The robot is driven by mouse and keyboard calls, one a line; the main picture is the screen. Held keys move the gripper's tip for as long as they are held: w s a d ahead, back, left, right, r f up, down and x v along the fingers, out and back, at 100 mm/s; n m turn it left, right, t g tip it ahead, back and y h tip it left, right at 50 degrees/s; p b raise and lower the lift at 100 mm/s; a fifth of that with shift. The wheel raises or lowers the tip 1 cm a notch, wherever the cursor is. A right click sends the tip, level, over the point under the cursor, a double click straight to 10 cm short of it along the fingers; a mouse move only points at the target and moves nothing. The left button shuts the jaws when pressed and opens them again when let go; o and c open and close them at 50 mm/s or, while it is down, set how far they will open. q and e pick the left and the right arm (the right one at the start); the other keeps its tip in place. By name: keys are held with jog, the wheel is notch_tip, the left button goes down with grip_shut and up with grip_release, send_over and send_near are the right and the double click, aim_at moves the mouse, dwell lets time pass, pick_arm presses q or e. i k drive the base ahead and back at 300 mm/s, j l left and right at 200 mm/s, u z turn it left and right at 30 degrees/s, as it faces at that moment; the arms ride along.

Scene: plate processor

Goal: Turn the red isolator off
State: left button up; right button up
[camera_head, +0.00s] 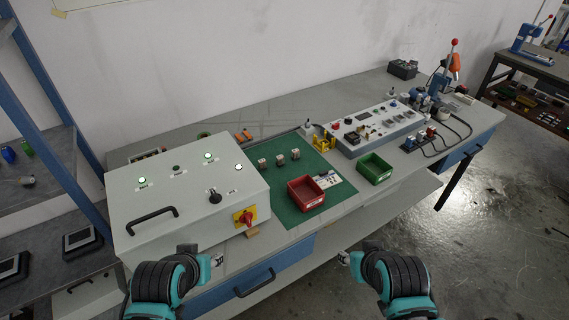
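The red isolator (248,217) is a red rotary knob on a yellow plate. It is on the right part of the front of a grey control box (130,200), which stands on the left end of the bench. The exact angle of the knob is too small to read. My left gripper (216,260) is low in front of the box, below and left of the isolator and apart from it. My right gripper (344,257) is in front of the bench, right of the isolator and well away from it. The wrists mostly hide both grippers' fingers.
The box has lit green lamps, a black knob (214,196) and a black handle (153,217). A green mat (310,212) holds a red bin (305,193); a green bin (374,168) stands to its right. A blue-framed shelf (60,160) is at left.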

aim_at(247, 218)
jog(key=k+l, duration=0.2)
jog(key=k, duration=0.25)
jog(key=k+l+z, duration=0.15)
jog(key=k, duration=0.3)
jog(key=l, duration=0.1)
